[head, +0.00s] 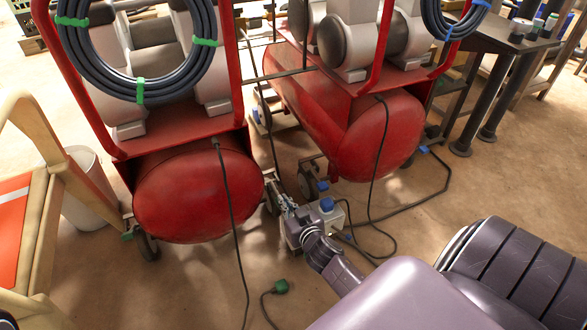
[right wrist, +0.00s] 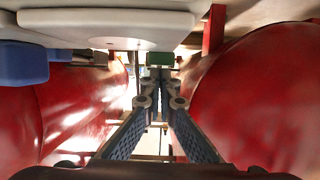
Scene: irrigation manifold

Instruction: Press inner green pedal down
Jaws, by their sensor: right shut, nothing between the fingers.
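The inner green pedal (right wrist: 160,59) shows in the right wrist view as a small green block straight ahead of the fingertips, at the inner side of the left red tank (head: 200,195). In the head view it is not clearly visible behind my right gripper. My right gripper (head: 284,202) is shut and empty, low between the two tanks. Its closed fingers (right wrist: 160,82) point at the pedal; I cannot tell whether they touch it. The outer green pedal (head: 127,236) is by the left tank's left wheel. My left gripper is not in view.
The right red tank (head: 384,138) has blue pedals (head: 322,185). Dark cables and a green plug (head: 281,287) lie on the floor. A white bin (head: 88,190) stands at left.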

